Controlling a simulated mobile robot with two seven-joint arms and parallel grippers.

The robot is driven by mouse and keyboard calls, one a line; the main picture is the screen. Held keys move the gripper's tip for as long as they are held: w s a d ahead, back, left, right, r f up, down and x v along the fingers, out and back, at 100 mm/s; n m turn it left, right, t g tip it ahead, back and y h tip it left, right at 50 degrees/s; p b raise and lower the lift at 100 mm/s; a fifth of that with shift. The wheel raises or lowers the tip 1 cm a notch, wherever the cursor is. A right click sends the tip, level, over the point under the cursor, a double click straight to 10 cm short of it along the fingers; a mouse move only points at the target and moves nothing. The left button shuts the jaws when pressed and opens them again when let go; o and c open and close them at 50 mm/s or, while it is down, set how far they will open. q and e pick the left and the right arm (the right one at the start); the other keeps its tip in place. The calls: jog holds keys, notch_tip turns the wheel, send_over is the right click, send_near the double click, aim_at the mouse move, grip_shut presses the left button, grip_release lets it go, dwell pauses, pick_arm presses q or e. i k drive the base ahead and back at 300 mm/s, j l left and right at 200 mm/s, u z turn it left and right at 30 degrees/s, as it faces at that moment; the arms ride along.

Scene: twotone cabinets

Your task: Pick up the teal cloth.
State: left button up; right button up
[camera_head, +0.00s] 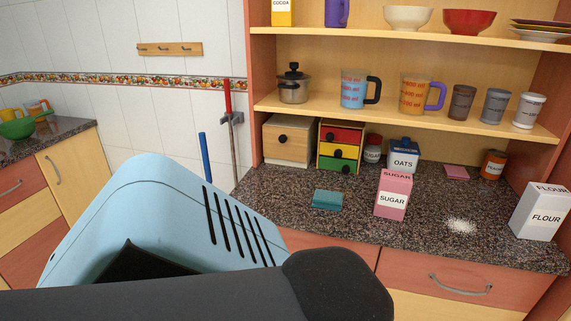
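The teal cloth (328,199) lies folded in a small flat block on the dark speckled counter (270,208), near its front edge and left of the pink sugar box (393,194). Nothing touches it, and bare counter surrounds it. Neither of my grippers can be made out in this view. A large dark rounded part and a light blue slotted part fill the lower left, in front of the cabinet, and hide part of the floor and cabinet front.
Behind the cloth stand a wooden box (286,140) and a small coloured drawer unit (341,147). A shelf (400,114) with mugs overhangs the counter's back.

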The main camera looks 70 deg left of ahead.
aim_at(330, 201)
jog(key=u, duration=1.95)
